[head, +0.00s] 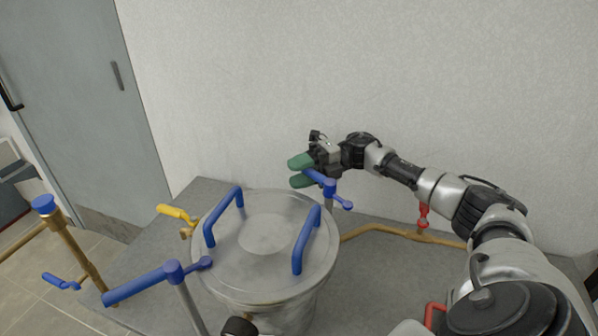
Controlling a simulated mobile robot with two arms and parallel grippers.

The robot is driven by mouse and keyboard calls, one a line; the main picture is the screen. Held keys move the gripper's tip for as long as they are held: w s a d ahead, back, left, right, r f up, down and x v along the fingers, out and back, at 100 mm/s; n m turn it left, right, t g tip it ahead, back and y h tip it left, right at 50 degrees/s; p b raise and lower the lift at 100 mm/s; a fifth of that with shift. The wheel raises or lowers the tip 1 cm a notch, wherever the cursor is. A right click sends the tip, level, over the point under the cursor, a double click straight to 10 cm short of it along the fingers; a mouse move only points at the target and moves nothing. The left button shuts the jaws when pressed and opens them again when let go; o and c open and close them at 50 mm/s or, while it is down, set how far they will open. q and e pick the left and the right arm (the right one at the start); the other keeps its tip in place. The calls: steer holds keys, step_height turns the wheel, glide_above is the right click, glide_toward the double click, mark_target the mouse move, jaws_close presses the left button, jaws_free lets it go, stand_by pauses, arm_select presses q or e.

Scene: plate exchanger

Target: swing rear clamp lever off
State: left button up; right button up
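The rear clamp lever (320,178) is blue and stands behind the round metal lid, at its back right. Its short knobbed end points down and right, and its handle points up and left. My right gripper (301,171) has green fingers, one above and one below the lever's handle, with the handle between them. I cannot tell whether the fingers press on it. The handle's far end is partly hidden by the fingers.
The metal vessel lid (268,235) has two blue handles. A front blue clamp lever (142,284) stands at its front left. A yellow valve handle (175,212), brass pipes and a red valve (423,214) are nearby. The wall (330,60) rises close behind.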

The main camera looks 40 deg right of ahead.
steer(key=shift+o, duration=0.3)
steer(key=shift+s+d, duration=0.1)
steer(key=shift+d, duration=0.45)
steer(key=b+v, duration=0.2)
steer(key=v, duration=0.4)
steer(key=shift+d, duration=0.2)
steer(key=shift+r, duration=0.15)
